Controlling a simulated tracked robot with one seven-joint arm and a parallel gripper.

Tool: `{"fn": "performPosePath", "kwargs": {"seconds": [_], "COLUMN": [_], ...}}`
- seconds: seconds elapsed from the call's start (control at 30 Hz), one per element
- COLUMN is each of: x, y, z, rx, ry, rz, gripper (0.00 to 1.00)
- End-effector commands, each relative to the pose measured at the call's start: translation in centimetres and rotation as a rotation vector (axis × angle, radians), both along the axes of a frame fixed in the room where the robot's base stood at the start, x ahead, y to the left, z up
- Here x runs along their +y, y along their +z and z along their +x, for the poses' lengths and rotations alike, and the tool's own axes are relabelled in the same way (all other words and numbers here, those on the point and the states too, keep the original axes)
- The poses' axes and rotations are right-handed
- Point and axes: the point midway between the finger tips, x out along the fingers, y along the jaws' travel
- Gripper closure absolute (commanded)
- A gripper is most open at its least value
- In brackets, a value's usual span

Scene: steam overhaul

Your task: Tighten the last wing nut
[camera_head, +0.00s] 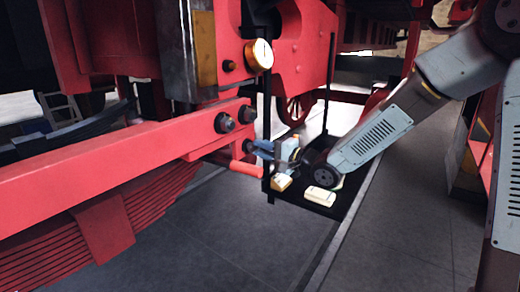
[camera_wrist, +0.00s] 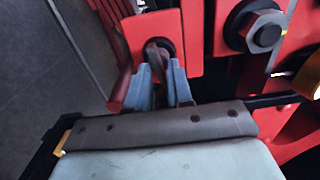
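My gripper (camera_head: 262,150) reaches in from the right to the end of the red beam (camera_head: 120,155). In the wrist view its two blue-grey fingers (camera_wrist: 159,68) stand on either side of a small dark metal piece, likely the wing nut (camera_wrist: 157,47). This piece sits at a dark round opening in a red plate (camera_wrist: 152,28). The wing nut's wings cannot be made out clearly. In the head view a small dark fitting (camera_head: 247,146) shows at the fingertips. Whether the fingers press on the piece or only flank it cannot be told.
Large dark bolts (camera_head: 224,122) stick out of the beam just above; one is right of the fingers in the wrist view (camera_wrist: 262,30). A red cylindrical bar (camera_head: 245,168) lies just below. A hanging black tray (camera_head: 325,208) with small boxes is below my wrist. A gauge (camera_head: 259,55) is above.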

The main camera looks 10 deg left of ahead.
Motion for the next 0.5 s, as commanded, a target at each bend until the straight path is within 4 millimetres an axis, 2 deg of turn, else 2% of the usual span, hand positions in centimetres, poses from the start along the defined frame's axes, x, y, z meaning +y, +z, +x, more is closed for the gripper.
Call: {"fn": "performPosePath", "kwargs": {"seconds": [0.03,0.17,0.5], "x": [0.14,0.13,-0.40], "y": [-0.35,-0.26,-0.10], "z": [-0.33,-0.28,-0.22], "rx": [0.006,0.004,0.001], "ry": [0.006,0.006,0.001], "rz": [-0.007,-0.005,-0.003], "gripper": [0.77,0.66,0.66]}}
